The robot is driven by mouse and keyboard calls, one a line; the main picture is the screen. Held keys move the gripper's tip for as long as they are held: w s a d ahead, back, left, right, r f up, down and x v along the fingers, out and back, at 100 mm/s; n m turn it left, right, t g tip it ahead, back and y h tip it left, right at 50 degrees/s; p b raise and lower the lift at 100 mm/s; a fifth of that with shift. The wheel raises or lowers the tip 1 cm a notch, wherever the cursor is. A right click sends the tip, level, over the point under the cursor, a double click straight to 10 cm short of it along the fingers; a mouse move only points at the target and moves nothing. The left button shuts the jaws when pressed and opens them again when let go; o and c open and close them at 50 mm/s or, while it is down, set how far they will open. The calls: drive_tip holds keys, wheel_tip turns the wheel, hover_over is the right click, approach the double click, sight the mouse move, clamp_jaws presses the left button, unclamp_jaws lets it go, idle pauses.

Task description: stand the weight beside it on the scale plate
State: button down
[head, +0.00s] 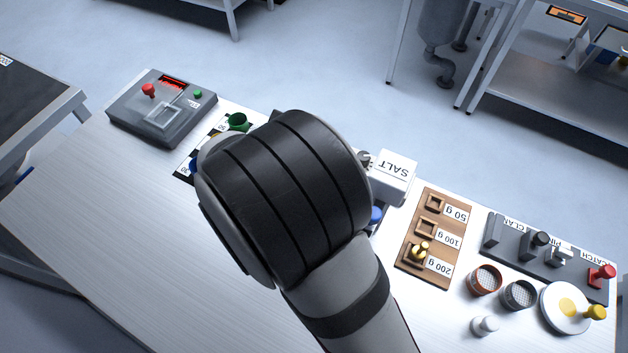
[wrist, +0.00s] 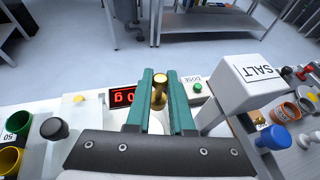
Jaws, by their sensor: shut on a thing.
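My gripper (wrist: 160,82) shows in the wrist view with its two teal fingers closed on a small brass weight (wrist: 159,97). The weight's round top is between the fingertips. Behind it are a red display (wrist: 122,97), apparently reading 0 g, and a green DOSE button (wrist: 198,88). The scale plate is not clearly visible; my gripper and arm cover that area in both views. In the head view, a brass weight (head: 420,251) stands in the 200 g slot of the wooden rack (head: 408,262). The 50 g and 100 g slots are empty.
The white SALT hopper (wrist: 248,84) stands close to the right of my gripper, also in the head view (head: 393,176). Green and yellow cups (wrist: 12,158) lie left. Orange and dark tubs (head: 485,280) and a white dish (head: 563,306) stand right. The table's left front is clear.

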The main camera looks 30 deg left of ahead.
drive_tip(key=f, duration=1)
drive_tip(key=shift+s+a+f, duration=0.2)
drive_tip(key=shift+s+f, duration=0.1)
drive_tip(key=shift+f, duration=0.1)
drive_tip(key=shift+f, duration=0.1)
drive_tip(key=c, duration=1.1)
unclamp_jaws()
drive_tip(key=shift+s+a+r+n+y, duration=0.1)
drive_tip(key=shift+s+r+n+y, duration=0.15)
drive_tip(key=shift+n+y, duration=0.05)
drive_tip(key=v, duration=1.1)
drive_tip(key=shift+s, duration=0.25)
